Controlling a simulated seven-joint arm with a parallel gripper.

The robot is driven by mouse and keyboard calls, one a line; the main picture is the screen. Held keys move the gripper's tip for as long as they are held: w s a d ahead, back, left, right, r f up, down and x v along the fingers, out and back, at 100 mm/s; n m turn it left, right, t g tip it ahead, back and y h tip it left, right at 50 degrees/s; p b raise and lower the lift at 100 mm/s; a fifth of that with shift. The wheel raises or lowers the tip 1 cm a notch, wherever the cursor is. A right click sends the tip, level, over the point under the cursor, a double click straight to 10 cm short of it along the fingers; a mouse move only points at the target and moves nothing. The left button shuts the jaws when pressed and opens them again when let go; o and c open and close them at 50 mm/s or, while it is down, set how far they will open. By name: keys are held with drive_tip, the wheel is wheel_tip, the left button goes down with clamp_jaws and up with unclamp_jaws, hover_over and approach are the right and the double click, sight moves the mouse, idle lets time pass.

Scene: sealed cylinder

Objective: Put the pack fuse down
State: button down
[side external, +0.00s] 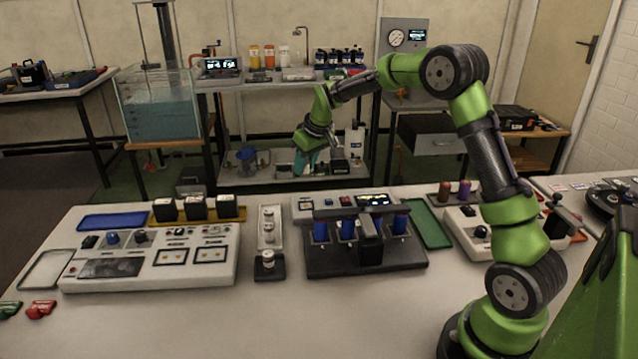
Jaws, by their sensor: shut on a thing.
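My gripper (338,162) is raised above the far side of the near table, in front of the back shelf. It is shut on the pack fuse, which is too small and dark at this distance to make out between the fingers. Below it and nearer to the camera, a black rack (366,262) holds blue cylinders (348,228) upright. A narrow white tray (277,213) to the left of the rack has small pale pieces on it. A dark block with a pale cylindrical piece (267,263) stands at that tray's front end.
A white control panel (150,255) fills the left, with a blue tray (112,221) and a yellow tray of dark boxes (196,210) behind. A green tray (430,226) lies right of the rack. An empty pale tray (45,270) is far left.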

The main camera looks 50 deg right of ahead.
wheel_tip(320, 180, down, 9)
idle(0.4)
drive_tip(key=shift+f, duration=0.25)
drive_tip(key=c, duration=0.9)
unclamp_jaws()
